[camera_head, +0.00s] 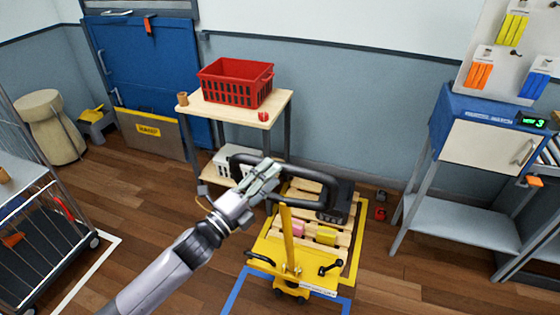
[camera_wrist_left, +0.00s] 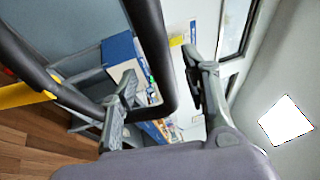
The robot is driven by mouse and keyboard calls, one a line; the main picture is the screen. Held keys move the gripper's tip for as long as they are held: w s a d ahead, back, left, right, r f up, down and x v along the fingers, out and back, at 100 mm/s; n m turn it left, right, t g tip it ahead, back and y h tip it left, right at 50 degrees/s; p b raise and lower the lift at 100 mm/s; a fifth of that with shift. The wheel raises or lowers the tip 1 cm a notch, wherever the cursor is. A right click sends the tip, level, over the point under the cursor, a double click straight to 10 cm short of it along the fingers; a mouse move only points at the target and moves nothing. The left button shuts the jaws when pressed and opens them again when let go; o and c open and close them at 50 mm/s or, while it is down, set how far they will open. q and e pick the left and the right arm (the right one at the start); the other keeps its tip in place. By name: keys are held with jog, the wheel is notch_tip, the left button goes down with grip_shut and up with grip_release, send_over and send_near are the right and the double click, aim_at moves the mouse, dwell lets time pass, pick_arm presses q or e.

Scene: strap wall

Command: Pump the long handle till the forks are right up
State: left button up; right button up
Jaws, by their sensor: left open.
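The yellow pallet truck (camera_head: 275,262) stands on the floor in the head view, with a yellow upright bar (camera_head: 288,238) and a black loop handle (camera_head: 318,172) at its top. The loop also shows in the left wrist view (camera_wrist_left: 152,45), with a bit of its yellow bar at the left. My left gripper (camera_head: 268,178) is open at the left part of the loop. In the wrist view the loop's bar runs across the space between the fingers; I cannot tell whether it touches them. The forks are hidden by the wooden pallet (camera_head: 338,243). My right gripper is not in view.
A small table (camera_head: 225,107) with a red crate (camera_head: 236,82) stands behind. A blue cabinet stand (camera_head: 478,135) is at the right, a wire cart (camera_head: 35,215) at the left. A dark case, pink and yellow items lie on the pallet. Floor is free left of the truck.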

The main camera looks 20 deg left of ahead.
pick_arm(q)
jog(key=p+x, duration=0.1)
jog(key=x, duration=0.3)
jog(key=shift+d, duration=0.1)
jog(key=shift+c, duration=0.2)
grip_shut()
dwell(0.3)
dwell(0.3)
